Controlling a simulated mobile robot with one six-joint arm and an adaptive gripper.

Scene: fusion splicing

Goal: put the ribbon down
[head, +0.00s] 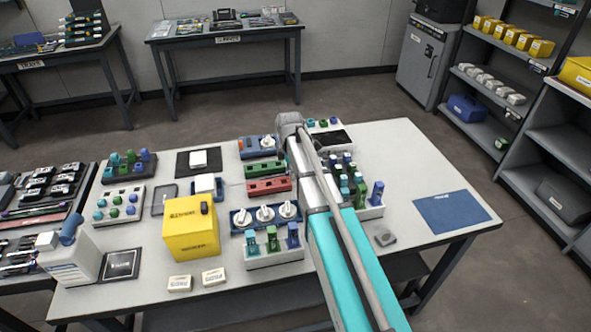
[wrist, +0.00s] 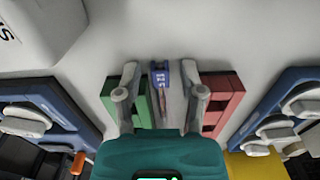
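In the wrist view a small blue labelled piece (wrist: 160,74) with a thin pinkish-brown strip (wrist: 163,108) sits between my fingertips; it looks like the ribbon. It lies in the gap between a green block and a red block. My gripper (wrist: 161,92) has its two grey fingers spread wide, with clear space on both sides of the piece. The left finger overlaps the green block (wrist: 131,97) in view, the right finger the red block (wrist: 217,103). I cannot tell how high the fingers are. In the head view my arm hides the gripper and the ribbon.
In the head view, the green block (head: 264,169) and red block (head: 269,187) sit mid-table. A blue block with white knobs (head: 265,216), a yellow box (head: 190,231) and vial racks crowd around.

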